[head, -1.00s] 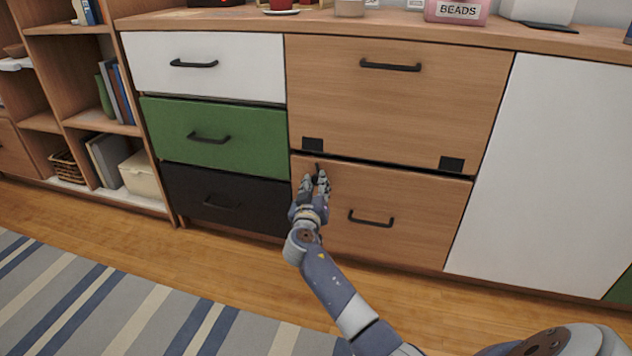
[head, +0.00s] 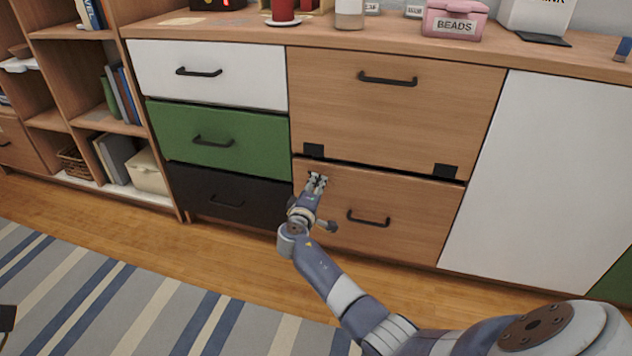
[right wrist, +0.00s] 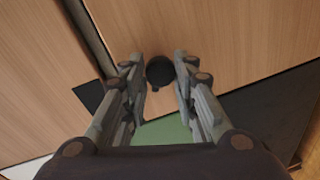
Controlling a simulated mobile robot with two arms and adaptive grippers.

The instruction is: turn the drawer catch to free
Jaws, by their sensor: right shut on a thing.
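The drawer catch (right wrist: 160,71) is a round black knob with a small tab, on the upper left corner of the lower wooden drawer (head: 410,207). My right gripper (right wrist: 160,72) has its two fingers on either side of the knob and is shut on it. In the head view my right gripper (head: 317,180) covers most of the catch, so which way it points is hard to tell there. The drawer front looks flush with the cabinet and has a black bar handle (head: 368,219).
Above is a wooden flap front (head: 430,115) with two black hinges along its lower edge. White, green (head: 220,138) and black drawers stand to the left, a white door (head: 545,180) to the right. A striped rug (head: 130,300) lies on the floor.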

